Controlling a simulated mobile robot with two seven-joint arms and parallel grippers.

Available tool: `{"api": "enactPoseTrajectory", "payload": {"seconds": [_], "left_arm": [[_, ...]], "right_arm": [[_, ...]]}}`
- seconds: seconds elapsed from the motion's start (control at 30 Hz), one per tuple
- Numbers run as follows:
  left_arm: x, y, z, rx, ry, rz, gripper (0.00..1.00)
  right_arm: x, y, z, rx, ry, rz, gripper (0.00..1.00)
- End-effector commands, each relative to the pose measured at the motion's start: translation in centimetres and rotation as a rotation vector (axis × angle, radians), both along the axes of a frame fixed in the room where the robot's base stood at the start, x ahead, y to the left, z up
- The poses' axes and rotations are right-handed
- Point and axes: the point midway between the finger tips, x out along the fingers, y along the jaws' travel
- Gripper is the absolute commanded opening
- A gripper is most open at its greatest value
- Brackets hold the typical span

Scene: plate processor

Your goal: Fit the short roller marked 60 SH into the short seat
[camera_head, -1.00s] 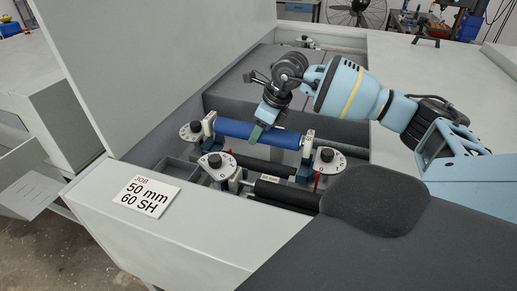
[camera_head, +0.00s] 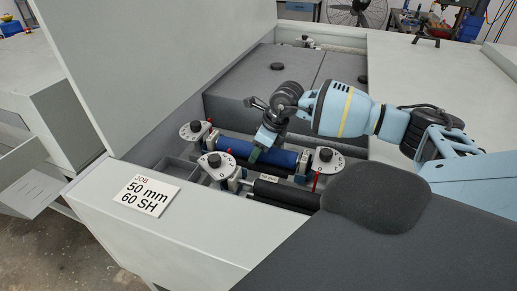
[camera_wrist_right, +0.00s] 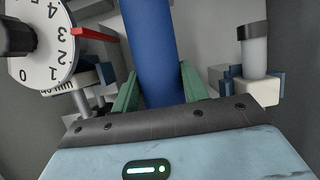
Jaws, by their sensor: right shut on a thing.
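My right gripper (camera_head: 261,149) is shut on a blue roller (camera_head: 232,147), near the roller's middle. The roller lies crosswise, low in the machine's open bay, between the dial blocks at the left and the right dial (camera_head: 328,159). In the right wrist view the roller (camera_wrist_right: 153,45) passes between the two green fingers (camera_wrist_right: 160,92). No marking on the roller is legible. I cannot tell whether its ends rest in a seat; the arm and dials hide part of them. My left gripper is not in view.
A black roller (camera_head: 285,194) lies in front, parallel to the blue one. Two dials stand at the left, a rear one (camera_head: 194,131) and a front one (camera_head: 216,165). A job card (camera_head: 148,196) reads 50 mm, 60 SH. A dark rounded pad (camera_head: 376,197) borders the bay.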

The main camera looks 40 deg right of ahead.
Motion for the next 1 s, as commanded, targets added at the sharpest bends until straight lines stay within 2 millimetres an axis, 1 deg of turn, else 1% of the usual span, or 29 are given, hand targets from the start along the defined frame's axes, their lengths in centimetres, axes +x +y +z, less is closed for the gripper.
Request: {"api": "enactPoseTrajectory", "payload": {"seconds": [0.07, 0.27, 0.3, 0.43, 0.47, 0.77, 0.87, 1.0], "left_arm": [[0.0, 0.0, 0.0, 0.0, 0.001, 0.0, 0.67], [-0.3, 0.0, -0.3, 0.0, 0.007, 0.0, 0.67], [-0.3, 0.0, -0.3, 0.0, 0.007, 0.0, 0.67], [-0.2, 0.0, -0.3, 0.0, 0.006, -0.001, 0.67], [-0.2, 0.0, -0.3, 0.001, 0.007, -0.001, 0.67], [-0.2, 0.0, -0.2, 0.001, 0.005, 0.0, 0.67], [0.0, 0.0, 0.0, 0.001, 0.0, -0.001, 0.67], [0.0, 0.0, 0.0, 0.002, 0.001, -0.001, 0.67]], "right_arm": [[0.1, 0.0, 0.2, 0.001, -0.004, 0.0, 0.04], [0.1, 0.0, -0.4, 0.001, -0.003, 0.0, 0.04], [0.0, 0.0, -0.5, 0.001, 0.0, 0.0, 0.47], [0.0, 0.0, -0.4, 0.001, 0.0, 0.0, 0.64], [0.0, 0.0, -0.4, 0.001, 0.0, 0.0, 0.66], [0.0, 0.0, -0.3, 0.0, -0.001, 0.0, 0.66], [0.0, -0.1, 0.5, 0.0, -0.004, -0.001, 0.66], [-0.8, -0.5, 2.3, -0.001, -0.003, 0.0, 0.66]]}}
